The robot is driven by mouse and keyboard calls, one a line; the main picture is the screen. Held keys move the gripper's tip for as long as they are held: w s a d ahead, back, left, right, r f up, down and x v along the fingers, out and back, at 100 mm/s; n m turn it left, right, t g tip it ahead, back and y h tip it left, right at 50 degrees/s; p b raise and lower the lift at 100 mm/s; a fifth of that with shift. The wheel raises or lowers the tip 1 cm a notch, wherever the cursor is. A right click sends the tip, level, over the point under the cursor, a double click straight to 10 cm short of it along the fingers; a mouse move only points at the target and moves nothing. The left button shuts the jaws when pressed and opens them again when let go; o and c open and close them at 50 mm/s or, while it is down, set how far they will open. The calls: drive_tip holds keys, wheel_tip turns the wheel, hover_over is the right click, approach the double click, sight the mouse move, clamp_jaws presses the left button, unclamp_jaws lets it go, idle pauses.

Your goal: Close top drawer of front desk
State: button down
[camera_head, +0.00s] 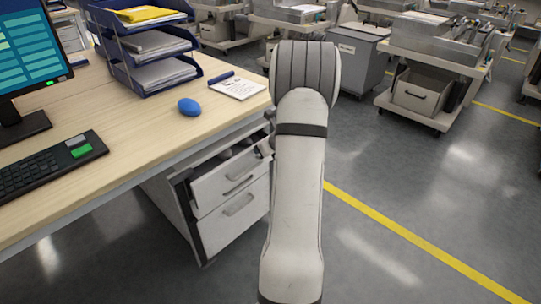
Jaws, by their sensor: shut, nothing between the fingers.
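A grey-white drawer unit (178,205) stands under the wooden desk. Its top drawer (222,182) is pulled out, and part of its dark inside shows above the front, below the desk edge. The lower drawer (235,217) sits below it with its own handle. My arm stands upright just right of the unit and covers the right side of the drawers. A small dark tip of my gripper (263,150) shows at the arm's left edge, by the top drawer's upper right corner. The rest of the gripper is hidden behind the arm. Whether it touches the drawer cannot be told.
The desk (140,130) carries a monitor (28,55), keyboard (45,165), blue mouse (189,107), blue paper trays (150,50) and a notepad (237,86). Trolleys (437,70) and a grey cabinet (357,60) stand behind. The floor right of my arm is clear, crossed by a yellow line.

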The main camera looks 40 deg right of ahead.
drive_tip(key=shift+w+d, duration=0.15)
drive_tip(key=shift+w, duration=0.85)
